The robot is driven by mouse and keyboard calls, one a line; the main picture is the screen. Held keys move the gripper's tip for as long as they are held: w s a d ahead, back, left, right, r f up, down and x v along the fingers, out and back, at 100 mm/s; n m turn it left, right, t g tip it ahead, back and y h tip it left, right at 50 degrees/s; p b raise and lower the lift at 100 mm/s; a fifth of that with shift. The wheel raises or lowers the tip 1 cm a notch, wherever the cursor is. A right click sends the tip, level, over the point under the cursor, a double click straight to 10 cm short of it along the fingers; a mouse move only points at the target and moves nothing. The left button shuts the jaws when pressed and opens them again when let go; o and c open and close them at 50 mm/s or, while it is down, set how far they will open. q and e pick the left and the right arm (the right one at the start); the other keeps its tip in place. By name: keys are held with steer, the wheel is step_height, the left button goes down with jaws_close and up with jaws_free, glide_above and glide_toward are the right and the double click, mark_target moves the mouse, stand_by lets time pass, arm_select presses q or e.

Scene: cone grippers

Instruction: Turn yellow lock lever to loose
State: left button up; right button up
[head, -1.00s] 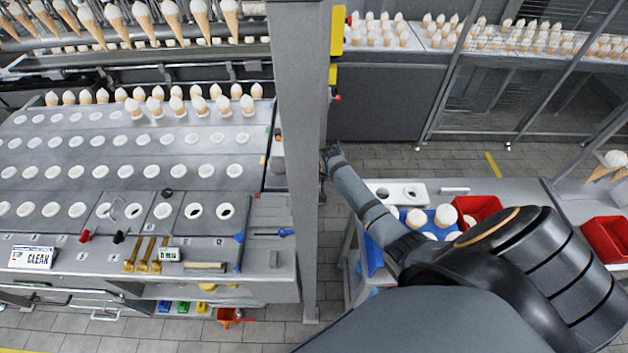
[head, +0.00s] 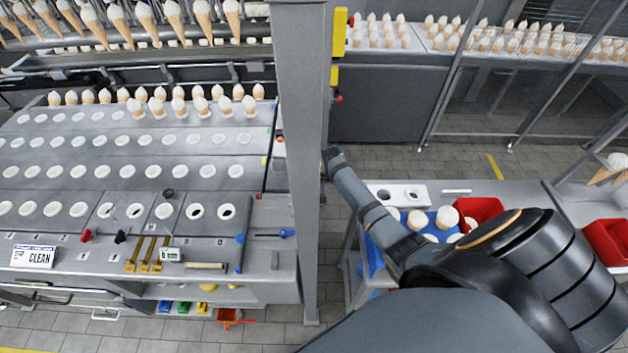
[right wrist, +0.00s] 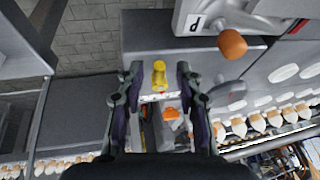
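In the right wrist view, a yellow lever (right wrist: 159,76) with a rounded end stands between the two fingers of my right gripper (right wrist: 158,72). The fingers are spread, with a visible gap on each side of the lever. In the head view my right arm reaches from the lower right to the grey post, and its far end (head: 332,155) is beside the post; the fingers and the lever cannot be made out there. My left gripper is not in view.
An orange knob (right wrist: 232,43) on a plate with a letter is close to the right finger. A grey post (head: 298,150) stands between the cone machine (head: 130,180) and the side table. Red bins (head: 606,242) and a blue cone tray (head: 376,255) are at the right.

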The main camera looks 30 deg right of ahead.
steer(key=v, duration=1.2)
